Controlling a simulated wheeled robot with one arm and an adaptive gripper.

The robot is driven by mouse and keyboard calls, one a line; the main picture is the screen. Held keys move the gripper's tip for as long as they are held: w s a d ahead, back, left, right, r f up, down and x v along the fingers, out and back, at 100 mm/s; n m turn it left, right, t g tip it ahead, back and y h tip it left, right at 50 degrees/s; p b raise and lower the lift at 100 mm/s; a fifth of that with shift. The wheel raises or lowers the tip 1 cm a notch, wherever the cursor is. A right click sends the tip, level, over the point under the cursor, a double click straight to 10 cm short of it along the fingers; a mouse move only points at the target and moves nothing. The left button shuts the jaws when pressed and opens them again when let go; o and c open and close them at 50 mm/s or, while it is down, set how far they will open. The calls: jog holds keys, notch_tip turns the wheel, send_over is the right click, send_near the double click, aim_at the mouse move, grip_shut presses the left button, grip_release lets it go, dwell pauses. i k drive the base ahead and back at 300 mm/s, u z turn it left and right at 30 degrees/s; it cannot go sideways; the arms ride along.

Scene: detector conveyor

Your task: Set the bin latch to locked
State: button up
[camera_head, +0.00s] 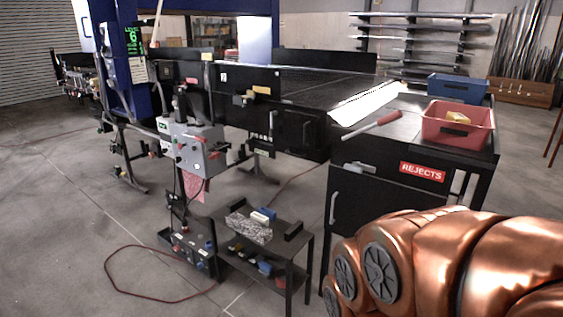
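The black rejects bin (385,215) stands right of centre with a red REJECTS label (422,172) on its front. A small grey latch (360,167) sits on the upper left of its front, lying roughly level; I cannot tell whether it is locked. A pale upright handle (334,208) is on the bin front below it. My copper arm fills the lower right and covers the lower part of the bin. My gripper is outside the view, so its distance from the latch does not show.
On the bin top are a red tray (458,128), a blue tray (457,90) and a red-handled tool (375,124). A small black cart (290,262) stands left of the bin, near a grey control box (190,148). A red cable (150,300) lies on the floor; the left floor is mostly clear.

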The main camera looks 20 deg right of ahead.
aim_at(358, 167)
jog(key=u, duration=0.45)
jog(key=i, duration=0.85)
jog(key=u, duration=0.1)
